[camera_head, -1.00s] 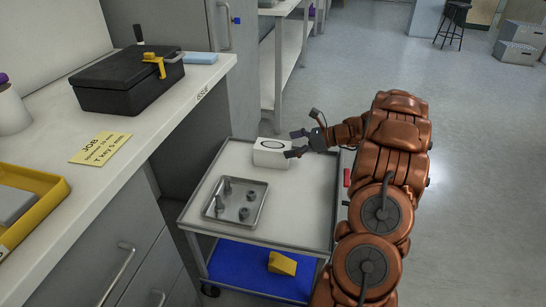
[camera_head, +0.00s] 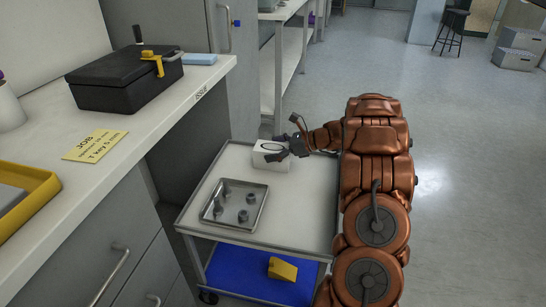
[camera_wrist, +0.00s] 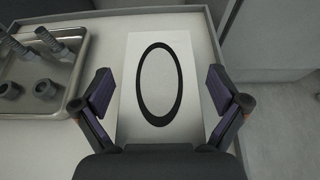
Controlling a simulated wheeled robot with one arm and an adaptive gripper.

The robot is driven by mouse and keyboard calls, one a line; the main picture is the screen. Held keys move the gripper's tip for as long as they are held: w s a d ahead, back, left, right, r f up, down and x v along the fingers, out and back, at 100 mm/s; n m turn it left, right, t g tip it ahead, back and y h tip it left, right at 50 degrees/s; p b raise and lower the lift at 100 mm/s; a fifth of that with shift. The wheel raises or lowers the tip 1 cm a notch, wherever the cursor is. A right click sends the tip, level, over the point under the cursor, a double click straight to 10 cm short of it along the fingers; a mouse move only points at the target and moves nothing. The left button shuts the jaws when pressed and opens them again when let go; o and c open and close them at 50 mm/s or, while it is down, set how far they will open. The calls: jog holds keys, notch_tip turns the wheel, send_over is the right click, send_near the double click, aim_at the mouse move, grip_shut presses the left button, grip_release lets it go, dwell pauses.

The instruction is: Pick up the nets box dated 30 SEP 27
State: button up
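A white box (camera_head: 262,161) with a black oval ring on its top stands at the far end of the cart top. It also shows in the wrist view (camera_wrist: 160,88), centred between my fingers. No date or lettering can be read on it, so I cannot tell if it is the nets box dated 30 SEP 27. My gripper (camera_head: 283,148) is over the box in the head view. In the wrist view my gripper (camera_wrist: 162,100) is open, one finger at each side of the box.
A metal tray (camera_head: 206,216) with several grey fittings lies on the cart (camera_head: 290,224) beside the box. A yellow wedge (camera_head: 283,268) lies on the blue lower shelf. The counter at left holds a black case (camera_head: 120,85), a yellow JOB note (camera_head: 95,145) and a yellow tray (camera_head: 28,205).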

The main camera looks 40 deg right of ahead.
jog(key=shift+f, duration=0.1)
jog(key=c, duration=1)
jog(key=shift+c, duration=0.3)
jog(key=shift+a, duration=0.1)
